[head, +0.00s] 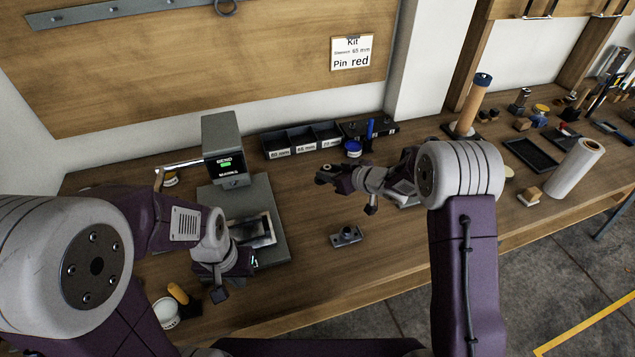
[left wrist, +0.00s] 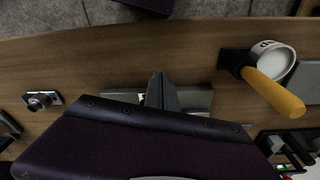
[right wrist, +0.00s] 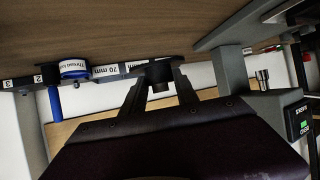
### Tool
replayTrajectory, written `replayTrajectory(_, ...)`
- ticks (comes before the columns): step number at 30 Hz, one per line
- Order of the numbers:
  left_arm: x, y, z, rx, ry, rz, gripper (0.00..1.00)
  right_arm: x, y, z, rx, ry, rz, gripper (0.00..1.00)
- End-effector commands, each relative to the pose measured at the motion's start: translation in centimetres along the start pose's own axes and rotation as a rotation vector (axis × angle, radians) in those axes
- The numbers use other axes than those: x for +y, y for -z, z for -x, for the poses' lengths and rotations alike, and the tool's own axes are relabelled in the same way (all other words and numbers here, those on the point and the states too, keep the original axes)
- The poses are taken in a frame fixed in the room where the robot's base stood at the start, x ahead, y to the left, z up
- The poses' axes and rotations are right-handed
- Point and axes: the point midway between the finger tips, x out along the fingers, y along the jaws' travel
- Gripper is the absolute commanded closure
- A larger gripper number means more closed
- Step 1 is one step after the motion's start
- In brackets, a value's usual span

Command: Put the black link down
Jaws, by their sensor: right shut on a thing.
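The black link (right wrist: 158,70) is between the fingers of my right gripper (right wrist: 160,88) in the right wrist view. In the head view the link (head: 326,174) is a small dark piece at the tip of my right gripper (head: 345,180), held above the middle of the bench. The jaws hide part of it. My left gripper (head: 221,288) is low over the front left of the bench, beside the grey press base. In the left wrist view the fingers of my left gripper (left wrist: 160,88) meet, with nothing visible between them.
A small metal fixture (head: 346,237) lies on the bench (head: 310,262), with bare wood around it. The grey press (head: 222,145) stands at left. Labelled black bins (head: 303,141) line the wall. A white cup (head: 166,312) and yellow handle (head: 178,293) are at front left.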

Motion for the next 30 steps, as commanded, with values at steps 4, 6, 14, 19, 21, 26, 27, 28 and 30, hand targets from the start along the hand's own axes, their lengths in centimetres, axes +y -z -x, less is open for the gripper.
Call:
replayTrajectory(4,0.0,-0.1,-0.5,0.0,0.0,0.0,1.0,-0.3,-0.3,-4.0,0.0,0.002,0.002,1.0)
replayTrajectory(6,0.0,-0.1,-0.5,0.0,0.0,0.0,1.0,-0.3,-0.2,-5.1,0.001,0.001,0.001,1.0)
replayTrajectory(14,0.0,-0.1,-0.7,0.0,0.0,0.0,1.0,-0.3,-0.7,-6.1,0.0,-0.001,-0.002,1.0)
replayTrajectory(19,0.0,-0.2,-1.6,0.0,0.0,0.0,1.0,-0.3,-3.3,-7.5,-0.002,0.0,-0.001,1.0)
replayTrajectory(21,0.0,-0.2,-1.6,0.0,0.0,0.0,1.0,-0.3,-3.9,-7.8,0.001,-0.001,-0.002,1.0)
replayTrajectory(26,0.0,-0.1,-1.5,0.0,0.0,0.0,1.0,-0.3,-3.7,-7.8,0.002,-0.001,0.0,1.0)
replayTrajectory(27,0.0,-0.1,-1.5,0.0,0.0,0.0,1.0,-0.3,-3.7,-7.8,0.002,-0.001,0.0,1.0)
replayTrajectory(28,0.0,-0.2,-1.6,0.0,0.0,0.0,1.0,-0.3,-3.8,-7.8,0.002,-0.001,0.0,1.0)
replayTrajectory(30,0.0,-0.2,-1.7,0.0,0.0,0.0,1.0,-0.3,-4.0,-7.9,0.001,-0.001,0.0,1.0)
